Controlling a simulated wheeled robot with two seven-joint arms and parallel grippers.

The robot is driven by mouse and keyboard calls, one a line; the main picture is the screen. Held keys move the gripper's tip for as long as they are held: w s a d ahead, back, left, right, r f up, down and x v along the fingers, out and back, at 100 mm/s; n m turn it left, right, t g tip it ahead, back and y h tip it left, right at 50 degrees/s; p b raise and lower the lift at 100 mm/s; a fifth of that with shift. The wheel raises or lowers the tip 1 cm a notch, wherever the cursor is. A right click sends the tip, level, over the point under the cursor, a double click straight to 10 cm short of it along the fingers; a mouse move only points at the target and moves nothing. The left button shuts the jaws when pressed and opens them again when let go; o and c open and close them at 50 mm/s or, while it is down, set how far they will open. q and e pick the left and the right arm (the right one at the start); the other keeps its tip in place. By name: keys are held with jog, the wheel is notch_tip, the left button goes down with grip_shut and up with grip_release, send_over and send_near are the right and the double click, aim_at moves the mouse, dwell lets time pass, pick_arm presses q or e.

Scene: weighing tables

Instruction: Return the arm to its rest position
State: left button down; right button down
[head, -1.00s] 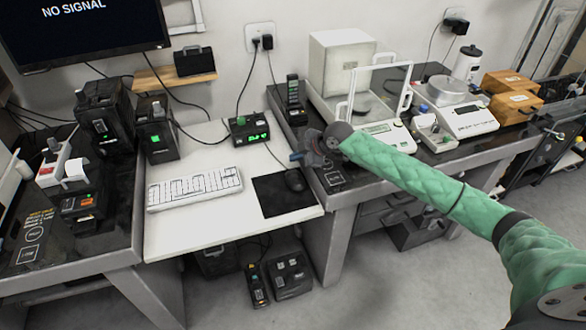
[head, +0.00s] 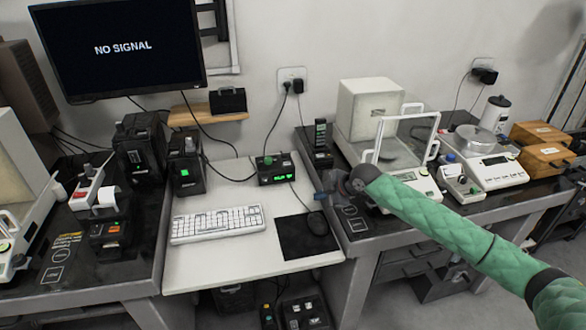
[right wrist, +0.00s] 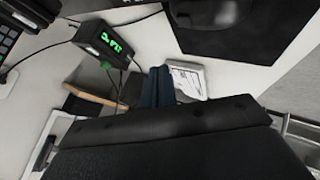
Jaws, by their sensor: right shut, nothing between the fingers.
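My right arm (head: 440,215), in a green quilted sleeve, reaches in from the lower right in the head view. My right gripper (head: 326,190) is at its end, above the right edge of the white desk, beside the black mouse. In the right wrist view its fingers (right wrist: 157,88) are together, with nothing seen between them. My left arm and gripper are not in view.
A keyboard (head: 217,224), a mouse pad (head: 300,240) and a green-lit display box (head: 275,170) lie on the white desk (head: 235,262). A glass-doored balance (head: 395,150) and a second scale (head: 492,170) stand close to the right arm. A monitor (head: 122,48) hangs at upper left.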

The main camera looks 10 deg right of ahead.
jog(key=shift+m, duration=0.3)
